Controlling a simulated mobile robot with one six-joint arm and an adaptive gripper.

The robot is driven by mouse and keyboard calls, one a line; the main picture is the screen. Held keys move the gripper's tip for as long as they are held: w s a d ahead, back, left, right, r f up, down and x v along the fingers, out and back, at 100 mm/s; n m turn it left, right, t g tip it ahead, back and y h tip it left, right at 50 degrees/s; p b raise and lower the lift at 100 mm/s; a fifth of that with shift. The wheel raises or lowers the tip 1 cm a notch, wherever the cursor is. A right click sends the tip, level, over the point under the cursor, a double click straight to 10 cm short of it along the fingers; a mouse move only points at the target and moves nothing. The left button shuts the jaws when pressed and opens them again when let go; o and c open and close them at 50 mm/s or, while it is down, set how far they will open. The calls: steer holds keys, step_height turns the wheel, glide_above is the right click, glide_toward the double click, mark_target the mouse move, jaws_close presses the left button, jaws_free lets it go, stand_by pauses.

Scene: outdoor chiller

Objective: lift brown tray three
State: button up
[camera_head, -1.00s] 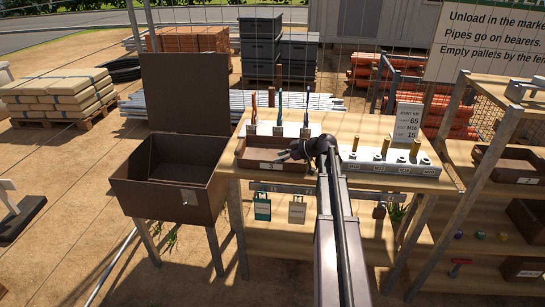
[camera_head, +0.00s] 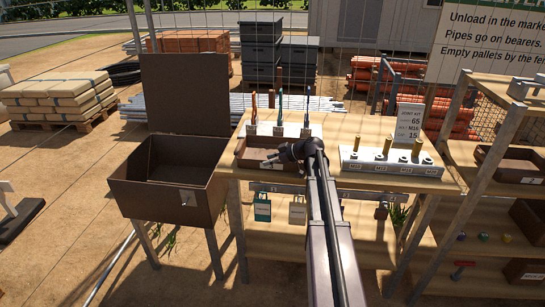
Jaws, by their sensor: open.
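A shallow brown tray (camera_head: 244,158) with a pale label on its front sits on the wooden bench (camera_head: 370,190), left of the white block. My gripper (camera_head: 267,161) is open above this tray, pointing left, and hides part of it; I cannot tell whether they touch. Another brown tray (camera_head: 520,178) with a pale front label sits on the right shelf's upper board. Darker brown trays (camera_head: 527,218) are lower on that shelf, partly cut off by the picture edge. The label numbers are too small to read surely.
Upright tools (camera_head: 279,110) stand behind the bench tray. A white block (camera_head: 390,164) with brass cylinders and a sign (camera_head: 408,122) stand to the right. An open brown box (camera_head: 168,190) with a raised lid is left of the bench.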

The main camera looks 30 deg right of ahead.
stand_by(0.3)
jaws_close()
steer(key=shift+r, duration=0.15)
stand_by(0.4)
step_height(320, 180, up, 3)
steer(key=p, duration=0.3)
steer(key=s+a+r+p, duration=0.1)
steer(key=s+a, duration=0.1)
steer(key=s, duration=0.5)
steer(key=s+a+p, duration=0.1)
steer(key=s+a, duration=0.1)
steer(key=s, duration=0.6)
steer(key=shift+s+a+r, duration=0.15)
steer(key=shift+s+r, duration=0.05)
steer(key=shift+r, duration=0.15)
